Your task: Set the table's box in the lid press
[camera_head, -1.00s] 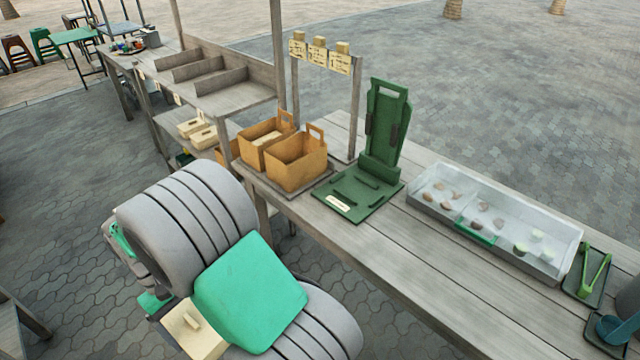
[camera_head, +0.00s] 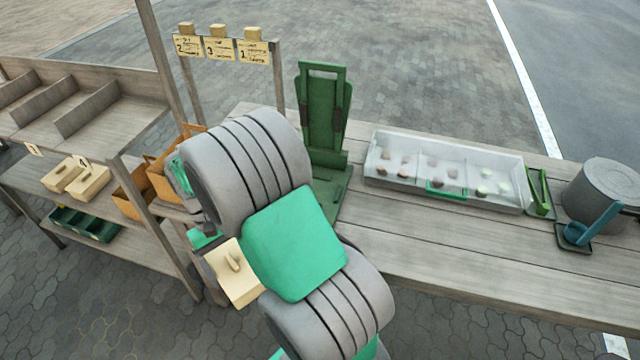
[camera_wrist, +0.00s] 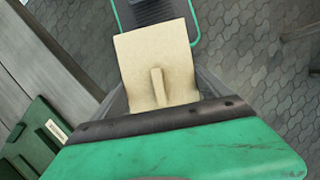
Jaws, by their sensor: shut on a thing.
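A pale cream box (camera_head: 236,272) with a raised handle on its lid is held at the end of my arm. In the wrist view the box (camera_wrist: 157,66) sits between the fingers of my gripper (camera_wrist: 160,108), which is shut on it. The box is in the air beside the table's front edge. The green lid press (camera_head: 325,115) stands on the table (camera_head: 420,245) behind my arm, its tall back plate upright. My arm hides most of the press's base in the head view. Part of the green base (camera_wrist: 35,135) shows at the lower left of the wrist view.
Brown carriers (camera_head: 160,180) stand left, partly hidden by my arm. A shelf (camera_head: 110,105) with other cream boxes (camera_head: 88,181) is further left.

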